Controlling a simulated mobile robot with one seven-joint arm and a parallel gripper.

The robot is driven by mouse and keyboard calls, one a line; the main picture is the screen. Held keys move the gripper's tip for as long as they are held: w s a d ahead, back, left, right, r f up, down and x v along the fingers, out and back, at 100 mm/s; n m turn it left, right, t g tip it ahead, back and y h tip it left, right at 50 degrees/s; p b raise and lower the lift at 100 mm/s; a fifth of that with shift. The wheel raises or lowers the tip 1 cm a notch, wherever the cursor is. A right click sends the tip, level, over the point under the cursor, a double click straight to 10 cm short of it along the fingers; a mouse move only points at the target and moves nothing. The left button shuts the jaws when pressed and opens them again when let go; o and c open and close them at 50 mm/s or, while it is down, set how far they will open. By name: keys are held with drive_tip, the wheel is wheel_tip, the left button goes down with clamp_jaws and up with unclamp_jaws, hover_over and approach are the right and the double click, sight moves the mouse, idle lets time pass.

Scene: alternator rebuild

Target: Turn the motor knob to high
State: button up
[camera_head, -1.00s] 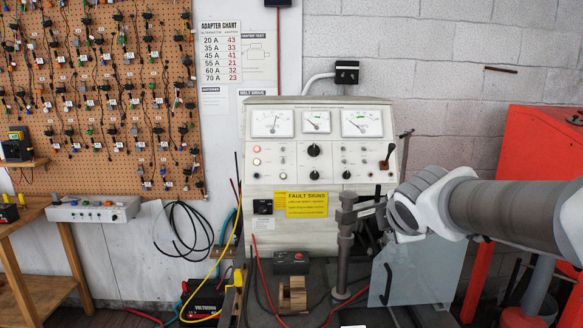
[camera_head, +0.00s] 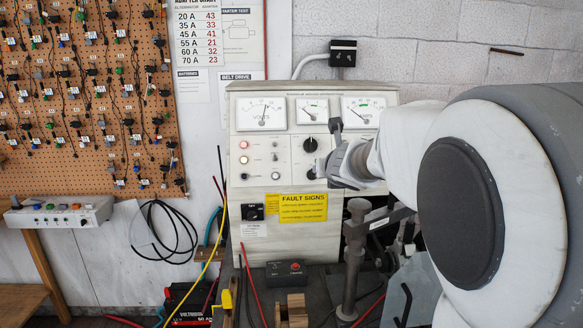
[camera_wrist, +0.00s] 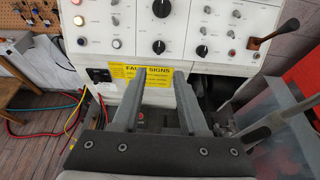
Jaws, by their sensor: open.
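The white test bench panel (camera_head: 285,165) carries several knobs, and their labels are too small to read, so I cannot tell which is the motor knob. A large black knob (camera_head: 310,145) sits below the middle gauge, with a smaller dark knob (camera_head: 310,173) under it, partly beside my gripper. In the wrist view a large knob (camera_wrist: 162,8) is at the top middle, and another black knob (camera_wrist: 159,47) shows ahead, between and beyond the fingertips. My gripper (camera_head: 327,148) is open and empty in front of the panel; both fingers also show in the wrist view (camera_wrist: 158,80).
A yellow fault sign (camera_head: 303,207) is on the panel below the knobs. A lever (camera_wrist: 284,32) sticks out at the panel's right. A grey post (camera_head: 353,258) and clear sheet (camera_head: 408,295) stand below my arm. Cables (camera_head: 165,232) hang at the left.

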sight(312, 174)
drive_tip(key=p+x, duration=0.4)
drive_tip(key=x, duration=1.3)
drive_tip(key=shift+w, duration=0.25)
clamp_jaws()
